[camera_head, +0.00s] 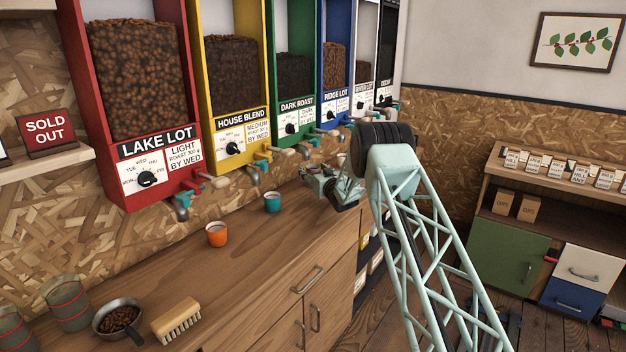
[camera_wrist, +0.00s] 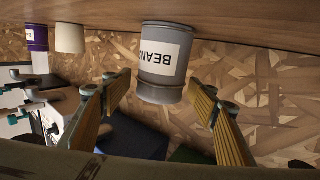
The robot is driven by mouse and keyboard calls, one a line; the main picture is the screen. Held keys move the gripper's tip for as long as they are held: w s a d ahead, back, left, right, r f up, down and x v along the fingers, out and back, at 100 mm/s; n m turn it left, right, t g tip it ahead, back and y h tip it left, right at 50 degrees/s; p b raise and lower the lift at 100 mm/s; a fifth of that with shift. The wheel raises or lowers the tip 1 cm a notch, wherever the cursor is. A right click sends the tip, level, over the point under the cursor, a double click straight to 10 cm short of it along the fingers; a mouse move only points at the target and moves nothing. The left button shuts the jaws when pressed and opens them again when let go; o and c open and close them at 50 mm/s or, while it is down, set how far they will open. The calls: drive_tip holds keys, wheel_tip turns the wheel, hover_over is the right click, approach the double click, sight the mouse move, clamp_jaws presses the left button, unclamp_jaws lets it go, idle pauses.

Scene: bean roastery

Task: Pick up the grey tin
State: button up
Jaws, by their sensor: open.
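The grey tin (camera_wrist: 160,92) shows in the wrist view, upside down in the picture, with a white label reading BEANS. It stands on the wooden counter (camera_wrist: 225,18), which runs along the top of that view. My gripper (camera_wrist: 163,97) is open, with one finger to each side of the tin in the picture; I see no finger touching it. In the head view my gripper (camera_head: 338,188) is over the far end of the counter, below the dispensers. I cannot make out the grey tin in the head view.
In the wrist view, a cream container (camera_wrist: 70,38) and a purple tin (camera_wrist: 37,38) stand left of the grey tin. In the head view, an orange cup (camera_head: 217,235), a teal cup (camera_head: 272,202), a brush (camera_head: 176,320) and a bean pan (camera_head: 117,320) are on the counter.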

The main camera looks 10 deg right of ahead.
drive_tip(key=shift+c, duration=0.5)
drive_tip(key=c, duration=0.9)
drive_tip(key=shift+r, duration=0.1)
drive_tip(key=s+d+r+p, duration=0.1)
drive_tip(key=s+d, duration=0.1)
drive_tip(key=s, duration=0.2)
drive_tip(key=s+d+r+p, duration=0.1)
drive_tip(key=s+d+r, duration=0.1)
drive_tip(key=s, duration=0.3)
drive_tip(key=s+d+r+p, duration=0.1)
drive_tip(key=s+d, duration=0.2)
drive_tip(key=s, duration=0.2)
drive_tip(key=shift+d+r, duration=0.3)
drive_tip(key=shift+r, duration=0.1)
